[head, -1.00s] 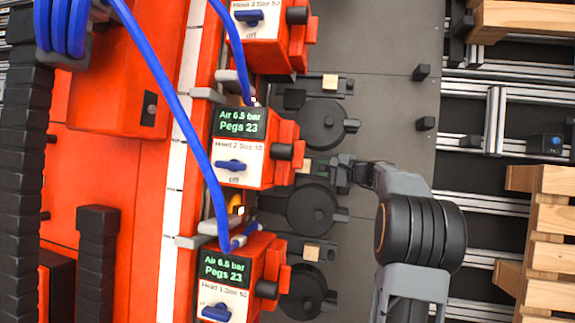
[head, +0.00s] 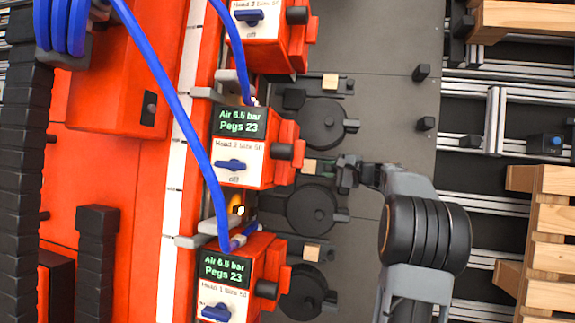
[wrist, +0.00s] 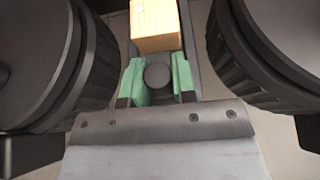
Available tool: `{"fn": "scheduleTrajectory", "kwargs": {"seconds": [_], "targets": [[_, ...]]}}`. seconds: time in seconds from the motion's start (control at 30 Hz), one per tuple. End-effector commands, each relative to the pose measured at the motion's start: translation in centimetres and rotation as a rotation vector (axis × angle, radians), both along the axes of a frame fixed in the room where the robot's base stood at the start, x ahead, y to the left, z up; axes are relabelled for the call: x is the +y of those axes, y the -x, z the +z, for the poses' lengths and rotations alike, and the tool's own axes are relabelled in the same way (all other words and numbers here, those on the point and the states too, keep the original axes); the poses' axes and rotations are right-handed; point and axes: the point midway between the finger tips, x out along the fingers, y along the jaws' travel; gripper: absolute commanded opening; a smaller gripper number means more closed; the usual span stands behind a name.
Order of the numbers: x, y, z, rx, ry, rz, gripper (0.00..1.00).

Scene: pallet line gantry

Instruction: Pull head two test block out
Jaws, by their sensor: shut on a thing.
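The head two test block (head: 309,167) is a small pale wooden block beside the middle head unit (head: 250,150) in the head view. In the wrist view the block (wrist: 155,25) lies at the top centre in a dark channel, just beyond a dark round knob (wrist: 157,76). My gripper (wrist: 158,78) has its green pads on either side of the knob and is shut on it; the pads do not touch the wood. In the head view my gripper (head: 347,173) is just right of the block, and the knob is hidden there.
Large dark discs (wrist: 35,60) (wrist: 275,50) flank the channel closely. Similar wooden blocks (head: 330,82) (head: 312,252) sit by the heads above and below. A blue hose (head: 175,110) crosses the head units. Wooden pallets (head: 550,230) stand at the right, beyond my arm.

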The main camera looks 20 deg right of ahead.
Motion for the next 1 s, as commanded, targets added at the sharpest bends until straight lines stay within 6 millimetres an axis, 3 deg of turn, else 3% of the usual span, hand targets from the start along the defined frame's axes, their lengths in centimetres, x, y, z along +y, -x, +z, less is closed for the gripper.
{"fn": "scheduleTrajectory", "kwargs": {"seconds": [1.0], "targets": [[-4.2, 2.2, 0.0, -0.001, 0.001, -0.007, 0.12]]}}
